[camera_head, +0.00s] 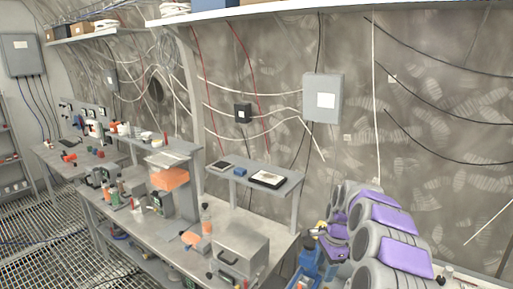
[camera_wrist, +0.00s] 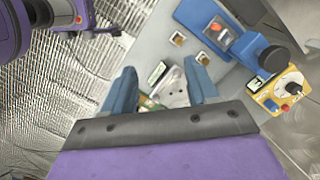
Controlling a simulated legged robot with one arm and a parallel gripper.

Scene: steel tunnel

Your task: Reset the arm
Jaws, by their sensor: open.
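My gripper (camera_wrist: 160,88) shows in the wrist view with its two blue fingers spread apart and nothing held between them. Beyond the fingers is a grey surface with a small whitish metal part, partly hidden by the gripper. In the head view my purple and grey arm (camera_head: 405,257) fills the lower right, in front of the wall. I cannot clearly make out the gripper's fingers there.
A blue device (camera_wrist: 225,30) and a yellow box with a dial (camera_wrist: 285,90) lie close right of the fingers. In the head view a cluttered workbench (camera_head: 150,240) runs left, with a grey metal box (camera_head: 240,252) near my arm. A raised shelf (camera_head: 280,187) stands behind.

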